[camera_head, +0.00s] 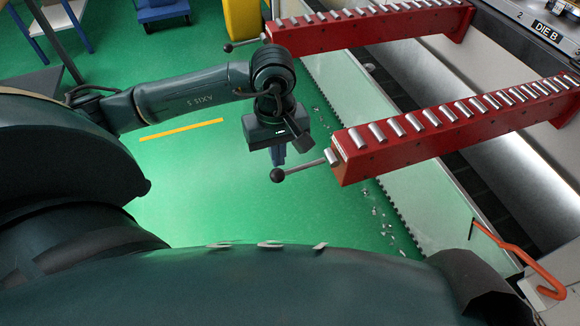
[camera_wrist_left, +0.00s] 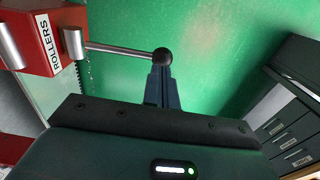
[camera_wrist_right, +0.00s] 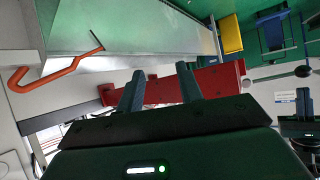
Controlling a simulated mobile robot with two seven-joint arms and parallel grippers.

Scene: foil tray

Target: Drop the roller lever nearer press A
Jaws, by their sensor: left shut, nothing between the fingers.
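Two red roller bars each carry a metal lever with a black ball end. The closer bar's lever (camera_head: 303,167) sticks out to the left, its ball (camera_head: 277,175) at the tip. The other lever (camera_head: 245,43) sticks out at the top. My left gripper (camera_head: 278,158) is shut and empty at the closer lever's ball. In the left wrist view its fingers (camera_wrist_left: 161,80) overlap the ball (camera_wrist_left: 162,56); contact cannot be told. My right gripper (camera_wrist_right: 158,75) is open and empty in the right wrist view. Press A's label is not visible.
The closer red bar (camera_head: 375,158) and the farther red bar (camera_head: 320,38) reach out from the machine at the right. An orange hook (camera_head: 547,280) is at lower right. A yellow object (camera_head: 242,18) and blue cart (camera_head: 163,12) stand at the back.

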